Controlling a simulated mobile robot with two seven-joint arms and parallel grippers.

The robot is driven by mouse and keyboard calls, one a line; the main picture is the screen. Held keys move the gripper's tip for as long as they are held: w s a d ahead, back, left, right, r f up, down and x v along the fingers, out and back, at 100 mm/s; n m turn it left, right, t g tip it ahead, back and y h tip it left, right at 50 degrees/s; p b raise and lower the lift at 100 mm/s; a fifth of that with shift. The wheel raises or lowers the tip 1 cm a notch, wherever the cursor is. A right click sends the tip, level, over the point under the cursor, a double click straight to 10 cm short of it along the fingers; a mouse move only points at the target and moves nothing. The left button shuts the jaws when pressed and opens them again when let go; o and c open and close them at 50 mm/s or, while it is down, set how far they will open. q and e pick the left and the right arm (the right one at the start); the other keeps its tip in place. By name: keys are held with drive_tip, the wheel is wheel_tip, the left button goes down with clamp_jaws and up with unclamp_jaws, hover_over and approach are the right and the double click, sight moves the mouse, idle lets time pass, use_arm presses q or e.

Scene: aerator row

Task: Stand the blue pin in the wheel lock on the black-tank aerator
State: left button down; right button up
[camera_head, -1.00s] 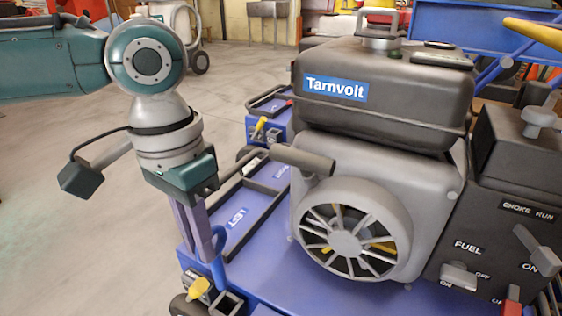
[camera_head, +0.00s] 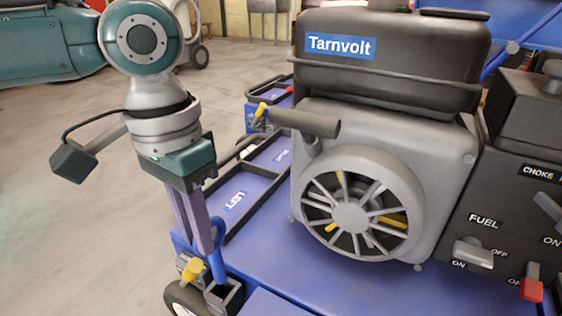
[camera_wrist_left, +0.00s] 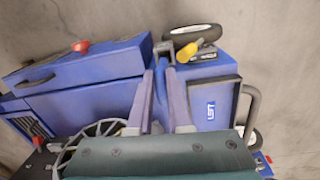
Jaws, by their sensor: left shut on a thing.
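The black-tank aerator carries a dark tank (camera_head: 400,50) labelled Tarnvolt above a grey engine with a round fan guard (camera_head: 350,215). My left gripper (camera_head: 206,240) points down at the aerator's front left corner and is shut on the blue pin (camera_head: 217,264). The pin is roughly upright, its lower end at the mouth of the dark wheel lock (camera_head: 228,299); I cannot tell how far inside it is. In the left wrist view the pin (camera_wrist_left: 168,52) shows between and beyond the fingers (camera_wrist_left: 162,76). My right gripper is out of view.
A yellow-topped part (camera_head: 192,269) stands close beside the lock, above a wheel (camera_head: 184,300). Another yellow handle (camera_head: 261,110) shows farther back. A grey handle bar (camera_head: 305,122) juts left from the engine. Open floor (camera_head: 60,220) lies to the left.

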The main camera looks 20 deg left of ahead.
use_arm(q)
drive_tip(key=shift+f+b, duration=0.55)
drive_tip(key=shift+b, duration=0.3)
drive_tip(key=shift+p, duration=0.85)
drive_tip(key=shift+f, duration=0.1)
drive_tip(key=shift+a+f+b, duration=0.1)
drive_tip(key=shift+f+b, duration=0.95)
drive_tip(key=shift+f, duration=1.65)
